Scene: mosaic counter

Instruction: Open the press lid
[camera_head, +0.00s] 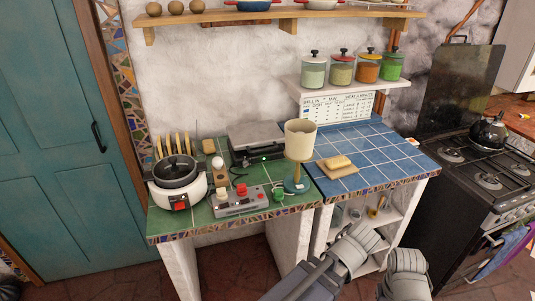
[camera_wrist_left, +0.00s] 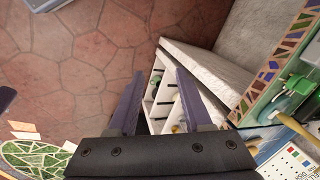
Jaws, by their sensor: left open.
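The press (camera_head: 264,155) stands at the back of the green-tiled counter, against the wall. It has a black base, and its flat grey lid (camera_head: 256,134) lies above that base. I cannot tell from here how far the lid is raised, and no handle is clear. My left gripper (camera_wrist_left: 158,82) is open, with two purple-grey fingers apart and nothing between them. It is away from the press, above the floor and near the white shelf under the counter. The press is not in the left wrist view. My right gripper is not in view.
Bread-like slabs (camera_head: 337,166) lie on the blue tiles.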

